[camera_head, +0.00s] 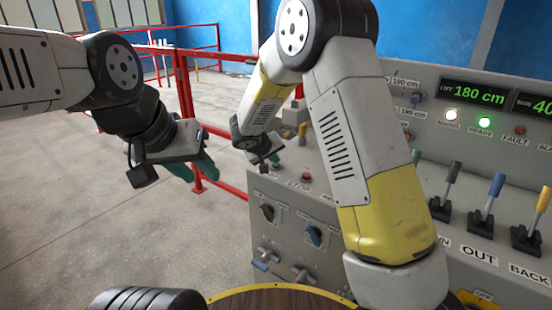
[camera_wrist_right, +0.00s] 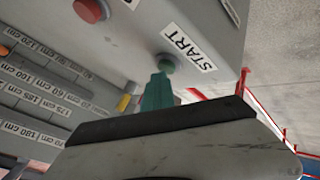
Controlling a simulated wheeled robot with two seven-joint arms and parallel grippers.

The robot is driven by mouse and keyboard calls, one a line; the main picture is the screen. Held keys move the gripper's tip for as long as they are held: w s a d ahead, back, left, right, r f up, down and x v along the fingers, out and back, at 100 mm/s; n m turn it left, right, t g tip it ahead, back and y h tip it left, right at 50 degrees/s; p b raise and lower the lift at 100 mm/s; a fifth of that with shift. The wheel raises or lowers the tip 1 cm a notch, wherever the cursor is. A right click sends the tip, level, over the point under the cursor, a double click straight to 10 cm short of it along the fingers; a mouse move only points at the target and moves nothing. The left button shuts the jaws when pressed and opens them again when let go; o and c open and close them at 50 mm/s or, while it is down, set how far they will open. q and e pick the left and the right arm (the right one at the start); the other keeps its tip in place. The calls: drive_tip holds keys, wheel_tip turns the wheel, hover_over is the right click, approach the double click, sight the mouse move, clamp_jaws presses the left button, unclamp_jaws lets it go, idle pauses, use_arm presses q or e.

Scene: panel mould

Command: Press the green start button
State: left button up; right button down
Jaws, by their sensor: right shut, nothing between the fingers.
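The green start button (camera_wrist_right: 168,62) sits on the grey panel beside a white START label (camera_wrist_right: 188,48) in the right wrist view. My right gripper (camera_wrist_right: 159,78) is shut and empty, its teal fingertips just at the button's edge in that view. I cannot tell whether they touch it. In the head view my right gripper (camera_head: 272,158) is over the panel's far left corner, and the green button (camera_head: 276,166) is small and partly hidden there. My left gripper (camera_head: 195,168) hangs over open floor left of the panel, its teal fingers apart.
A red button (camera_head: 305,177) is beside the start button; it also shows in the right wrist view (camera_wrist_right: 90,10). Knobs (camera_head: 314,235) are on the panel's front, levers (camera_head: 488,205) and green displays (camera_head: 472,92) at right. Red railings (camera_head: 190,100) stand behind.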

sight(275, 166)
drive_tip(key=shift+r, duration=0.85)
drive_tip(key=shift+r, duration=2.45)
